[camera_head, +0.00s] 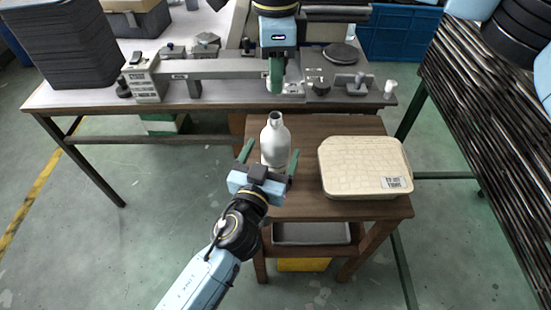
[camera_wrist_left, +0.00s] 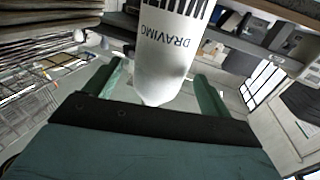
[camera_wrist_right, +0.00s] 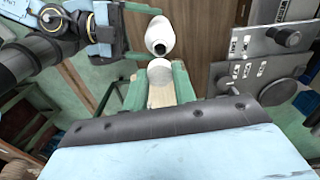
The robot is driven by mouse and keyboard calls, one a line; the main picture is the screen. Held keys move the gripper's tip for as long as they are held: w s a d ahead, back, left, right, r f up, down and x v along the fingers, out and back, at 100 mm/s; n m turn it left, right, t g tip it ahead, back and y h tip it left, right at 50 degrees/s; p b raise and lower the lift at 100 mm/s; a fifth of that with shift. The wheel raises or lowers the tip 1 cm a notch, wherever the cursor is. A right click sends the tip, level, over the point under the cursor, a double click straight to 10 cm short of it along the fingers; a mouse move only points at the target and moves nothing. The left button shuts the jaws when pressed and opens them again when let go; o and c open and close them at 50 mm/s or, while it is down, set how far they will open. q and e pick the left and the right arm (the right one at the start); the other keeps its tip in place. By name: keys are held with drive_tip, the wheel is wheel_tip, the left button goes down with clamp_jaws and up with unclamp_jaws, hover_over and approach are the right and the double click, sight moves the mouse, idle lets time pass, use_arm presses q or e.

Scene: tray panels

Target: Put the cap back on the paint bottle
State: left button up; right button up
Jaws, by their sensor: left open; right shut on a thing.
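The white paint bottle (camera_head: 275,146) stands upright on the small wooden table, its neck open at the top. It also shows in the left wrist view (camera_wrist_left: 168,55), with dark lettering, and in the right wrist view (camera_wrist_right: 160,36), where its dark opening is visible. My left gripper (camera_head: 269,156) is open, with one finger on each side of the bottle. My right gripper (camera_head: 276,76) is behind and above the bottle, pointing down. In the right wrist view it is shut on the white cap (camera_wrist_right: 160,72), apart from the bottle. The cap is hard to make out in the head view.
A beige lidded box (camera_head: 362,160) with a label sits right of the bottle. A grey bench (camera_head: 220,97) with metal fixtures runs behind the wooden table (camera_head: 310,127). A grey tray (camera_head: 310,233) lies on the lower shelf. A rack of dark rods (camera_head: 490,120) stands at right.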

use_arm(q)
drive_tip(key=shift+x, duration=2.5)
drive_tip(key=c, duration=1.4)
drive_tip(key=shift+c, duration=0.2)
use_arm(e)
drive_tip(key=shift+f, duration=2.5)
